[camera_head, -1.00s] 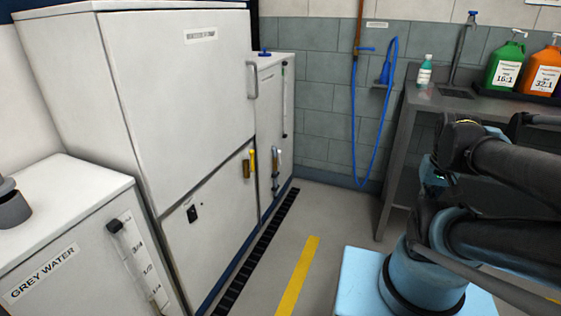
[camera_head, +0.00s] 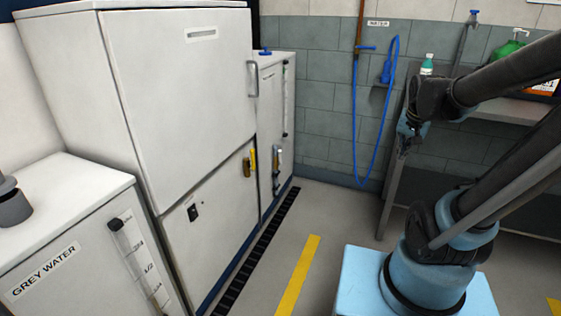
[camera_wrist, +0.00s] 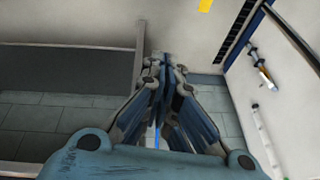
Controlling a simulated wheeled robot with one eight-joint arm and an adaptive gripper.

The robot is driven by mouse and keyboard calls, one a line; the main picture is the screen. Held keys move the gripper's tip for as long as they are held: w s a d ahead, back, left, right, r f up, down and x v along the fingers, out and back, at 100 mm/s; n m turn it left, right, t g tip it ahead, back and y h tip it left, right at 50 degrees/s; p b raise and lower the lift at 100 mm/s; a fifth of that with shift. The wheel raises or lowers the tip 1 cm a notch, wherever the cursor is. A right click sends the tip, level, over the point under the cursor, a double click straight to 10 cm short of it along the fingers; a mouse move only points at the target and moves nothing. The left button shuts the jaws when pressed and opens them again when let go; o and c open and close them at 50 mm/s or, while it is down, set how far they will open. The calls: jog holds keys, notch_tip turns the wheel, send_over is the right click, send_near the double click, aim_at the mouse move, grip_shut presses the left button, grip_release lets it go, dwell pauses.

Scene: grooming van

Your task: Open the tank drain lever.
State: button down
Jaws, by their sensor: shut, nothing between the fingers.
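Two lever fittings show in the head view. One is a yellow-handled lever (camera_head: 252,162) on the front of the large white cabinet (camera_head: 190,110). The other is a pale-handled lever valve (camera_head: 277,160) on the narrow white tank (camera_head: 270,120) behind it. A lever fitting also shows at right in the wrist view (camera_wrist: 261,68). I cannot tell from the pictures which one is the tank drain lever. My gripper (camera_head: 403,148) hangs in the air to the right of both, well apart from them. In the wrist view my gripper (camera_wrist: 166,62) is shut and empty.
A metal bench (camera_head: 510,109) with bottles stands at the right. A blue hose (camera_head: 355,120) hangs on the back wall. A grey water tank (camera_head: 60,240) stands front left. A dark floor grate (camera_head: 255,250) runs along the cabinets. The floor between them and my base is clear.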

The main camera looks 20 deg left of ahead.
jog(key=w+a+f+m+t+y, duration=0.15)
jog(key=w+a+f, duration=0.25)
jog(key=w+a, duration=0.8)
jog(key=w+a+f+m+t+y, duration=0.1)
jog(key=w+a+f+m, duration=0.15)
jog(key=w+a, duration=0.95)
jog(key=w+a+f+m+t+y, duration=0.1)
jog(key=w+a+f+m+y, duration=0.15)
jog(key=a+f, duration=2.05)
jog(key=w+a+f, duration=0.4)
jog(key=w+a, duration=0.4)
jog(key=w, duration=0.1)
jog(key=shift+w, duration=0.4)
